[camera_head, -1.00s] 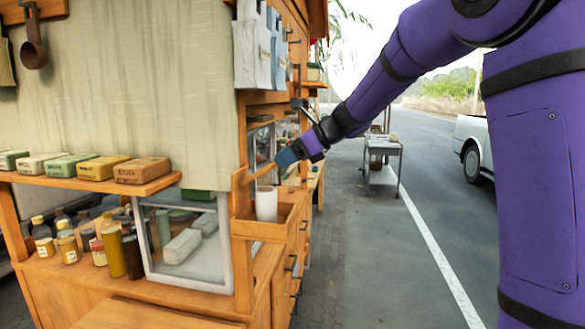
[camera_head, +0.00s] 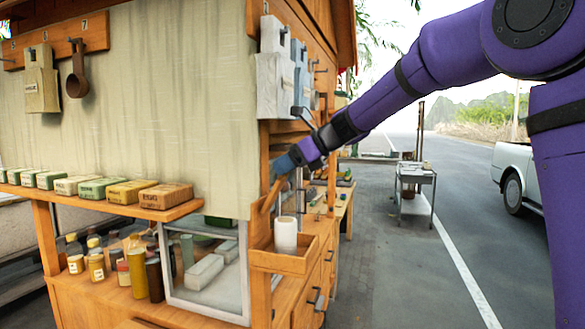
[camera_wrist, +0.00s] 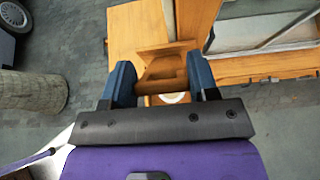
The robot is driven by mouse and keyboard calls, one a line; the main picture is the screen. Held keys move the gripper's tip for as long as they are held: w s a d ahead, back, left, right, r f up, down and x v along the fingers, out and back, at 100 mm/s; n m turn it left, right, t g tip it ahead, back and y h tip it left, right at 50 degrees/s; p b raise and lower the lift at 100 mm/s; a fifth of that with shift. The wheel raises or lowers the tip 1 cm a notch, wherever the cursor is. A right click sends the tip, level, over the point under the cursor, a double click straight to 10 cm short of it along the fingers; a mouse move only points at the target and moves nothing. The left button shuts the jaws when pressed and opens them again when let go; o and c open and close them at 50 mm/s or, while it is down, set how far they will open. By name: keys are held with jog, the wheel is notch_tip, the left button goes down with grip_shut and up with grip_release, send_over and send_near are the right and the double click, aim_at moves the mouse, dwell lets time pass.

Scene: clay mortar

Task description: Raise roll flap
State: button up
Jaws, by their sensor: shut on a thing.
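A pale cream canvas flap (camera_head: 165,105) hangs down over the front of the wooden stall in the head view. My gripper (camera_head: 283,170) is at the stall's right corner, beside the flap and above a small wooden tray. It is shut on a wooden handle (camera_head: 270,196) that slants down to the left. In the wrist view my gripper (camera_wrist: 163,85) has its two blue fingers on either side of brown wood (camera_wrist: 163,70). The handle's attachment to the stall is hard to make out.
A white roll (camera_head: 286,233) stands in the tray (camera_head: 283,262) just below my gripper. Soap blocks line the shelf (camera_head: 150,210), with bottles and a glass case (camera_head: 206,270) below. A metal cart (camera_head: 416,185) stands on the open pavement at right.

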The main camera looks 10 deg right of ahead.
jog(key=shift+a, duration=0.1)
dwell(0.3)
jog(key=o, duration=1.3)
jog(key=shift+w, duration=0.1)
jog(key=v, duration=1)
jog(key=shift+d+r, duration=0.2)
jog(key=shift+d, duration=0.1)
